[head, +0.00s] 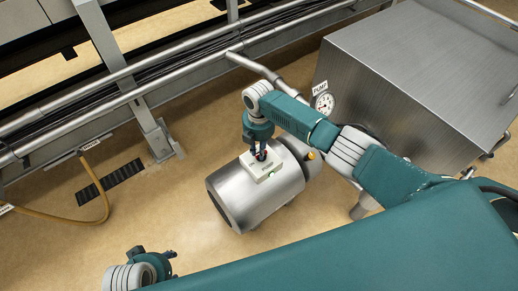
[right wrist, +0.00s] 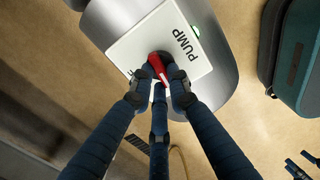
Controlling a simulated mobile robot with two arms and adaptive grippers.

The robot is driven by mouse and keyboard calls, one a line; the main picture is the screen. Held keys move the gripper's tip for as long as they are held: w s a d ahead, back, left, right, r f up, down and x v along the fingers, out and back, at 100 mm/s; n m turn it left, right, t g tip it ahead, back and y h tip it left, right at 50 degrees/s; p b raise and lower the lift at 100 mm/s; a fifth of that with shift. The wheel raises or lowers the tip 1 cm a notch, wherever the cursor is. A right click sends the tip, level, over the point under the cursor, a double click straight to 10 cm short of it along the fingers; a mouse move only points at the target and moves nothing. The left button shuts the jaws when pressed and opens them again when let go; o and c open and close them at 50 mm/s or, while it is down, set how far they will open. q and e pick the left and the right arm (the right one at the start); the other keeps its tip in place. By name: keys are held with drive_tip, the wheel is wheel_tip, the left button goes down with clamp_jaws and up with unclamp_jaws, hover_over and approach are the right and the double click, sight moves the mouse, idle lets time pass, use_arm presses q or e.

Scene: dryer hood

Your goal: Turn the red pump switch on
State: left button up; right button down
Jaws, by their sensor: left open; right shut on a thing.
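The red pump switch (right wrist: 157,64) is a small red handle on a dark round base, set on a white box (right wrist: 197,66) labelled PUMP. The box (head: 250,168) is on top of a steel motor cylinder (head: 232,198) in the head view. My right gripper (right wrist: 163,77) reaches down from above with its dark fingers closed around the red handle. In the head view this gripper (head: 259,149) hides most of the switch. My left gripper (head: 172,264) is open and empty at the lower left, away from the box.
A green light (right wrist: 195,31) shows on the box's edge. A pressure gauge (head: 324,103) under a PUMP sign and a large steel cabinet (head: 410,75) stand behind my right arm. Floor left of the motor is mostly clear.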

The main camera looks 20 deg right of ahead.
use_arm(q)
drive_tip(key=shift+f, duration=0.15)
use_arm(e)
drive_tip(key=shift+s+n, duration=0.1)
drive_tip(key=shift+n, duration=0.5)
use_arm(q)
drive_tip(key=shift+f, duration=0.2)
use_arm(e)
drive_tip(key=c, duration=1.7)
unclamp_jaws()
drive_tip(key=shift+o, duration=0.2)
wheel_tip(320, 180, up, 12)
